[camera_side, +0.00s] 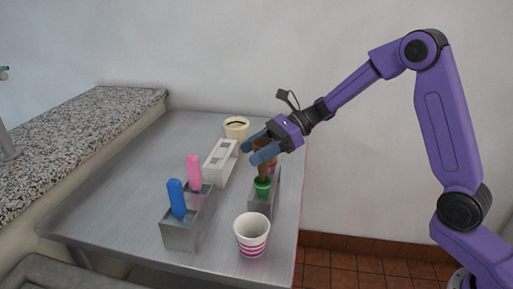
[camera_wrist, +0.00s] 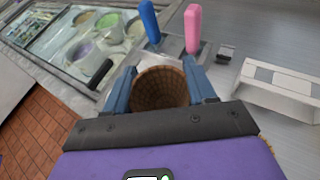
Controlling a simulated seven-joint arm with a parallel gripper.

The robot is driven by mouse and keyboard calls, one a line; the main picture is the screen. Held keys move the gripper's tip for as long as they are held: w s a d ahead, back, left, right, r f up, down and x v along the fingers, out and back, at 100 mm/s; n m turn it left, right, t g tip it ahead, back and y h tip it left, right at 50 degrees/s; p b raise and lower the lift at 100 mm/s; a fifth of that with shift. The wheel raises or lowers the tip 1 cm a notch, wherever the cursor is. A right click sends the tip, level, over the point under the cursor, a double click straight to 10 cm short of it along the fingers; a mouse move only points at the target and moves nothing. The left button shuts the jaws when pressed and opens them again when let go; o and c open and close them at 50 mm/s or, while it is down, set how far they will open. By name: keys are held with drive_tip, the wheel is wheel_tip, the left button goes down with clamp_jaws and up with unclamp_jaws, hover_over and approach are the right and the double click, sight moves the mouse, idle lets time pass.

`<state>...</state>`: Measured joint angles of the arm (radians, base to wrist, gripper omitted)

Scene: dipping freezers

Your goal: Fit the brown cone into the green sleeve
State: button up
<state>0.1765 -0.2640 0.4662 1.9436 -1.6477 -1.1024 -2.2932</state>
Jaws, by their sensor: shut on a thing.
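The brown cone (camera_side: 263,169) is held between the blue fingers of my gripper (camera_side: 258,147), wide end up and roughly upright. The wrist view looks into its open waffle mouth (camera_wrist: 160,88), with a finger on each side. The green sleeve (camera_side: 262,187) sits in a grey metal stand (camera_side: 259,207) directly below the cone. The cone's lower end meets the sleeve's mouth in the side view; I cannot tell how deep it is inside. The sleeve is hidden in the wrist view.
A pink sleeve (camera_side: 272,169) shows behind the cone. A metal box with blue (camera_side: 177,198) and pink (camera_side: 194,172) handles, a white holder (camera_side: 219,162) and a cream tub (camera_side: 236,128) stand left. A striped paper cup (camera_side: 252,235) stands in front.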

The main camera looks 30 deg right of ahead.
sight(256, 186)
drive_tip(key=shift+f, duration=3.75)
drive_tip(key=o, duration=1.1)
drive_tip(key=v, duration=1.7)
drive_tip(key=shift+d+r, duration=0.2)
